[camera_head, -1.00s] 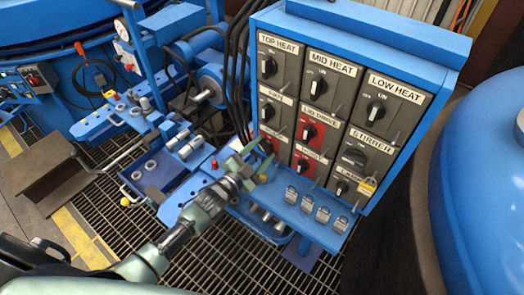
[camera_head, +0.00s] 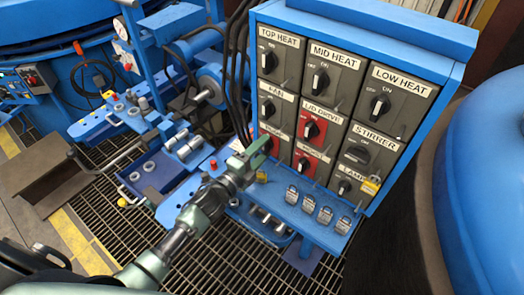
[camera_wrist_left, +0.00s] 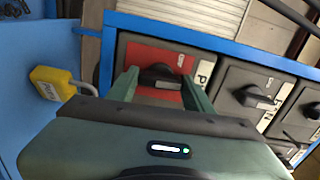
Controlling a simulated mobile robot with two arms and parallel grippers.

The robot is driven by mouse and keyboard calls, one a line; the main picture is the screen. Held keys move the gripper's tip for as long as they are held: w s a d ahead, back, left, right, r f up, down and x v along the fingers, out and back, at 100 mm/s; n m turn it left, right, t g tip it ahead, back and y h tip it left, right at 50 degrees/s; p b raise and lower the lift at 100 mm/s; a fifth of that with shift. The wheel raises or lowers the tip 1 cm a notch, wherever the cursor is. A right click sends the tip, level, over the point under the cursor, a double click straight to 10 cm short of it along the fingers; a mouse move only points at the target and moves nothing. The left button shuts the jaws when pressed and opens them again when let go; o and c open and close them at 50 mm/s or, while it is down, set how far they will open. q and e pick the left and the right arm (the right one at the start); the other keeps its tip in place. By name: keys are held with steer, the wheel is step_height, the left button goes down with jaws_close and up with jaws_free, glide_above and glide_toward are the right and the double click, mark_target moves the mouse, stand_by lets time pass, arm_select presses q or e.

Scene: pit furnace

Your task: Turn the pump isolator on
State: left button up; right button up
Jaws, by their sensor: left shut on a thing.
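The pump isolator (camera_wrist_left: 159,76) is a dark rotary knob on a red plate, with a white label starting with "P" beside it in the left wrist view. In the head view it is at the bottom left of the switch panel, mostly hidden behind my left gripper (camera_head: 257,152). My left gripper (camera_wrist_left: 160,84) has one finger on either side of the knob and is shut on it. I cannot read the knob's position for certain. My right gripper is not in view.
The blue-framed panel (camera_head: 362,35) holds several other knobs, including fan, lid drive and stirrer. Padlocks (camera_head: 309,204) line the blue ledge under it.

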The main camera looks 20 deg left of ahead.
arm_select(q)
steer(key=shift+m, duration=0.4)
steer(key=o, duration=1.4)
steer(key=b+v, duration=0.1)
steer(key=v, duration=0.7)
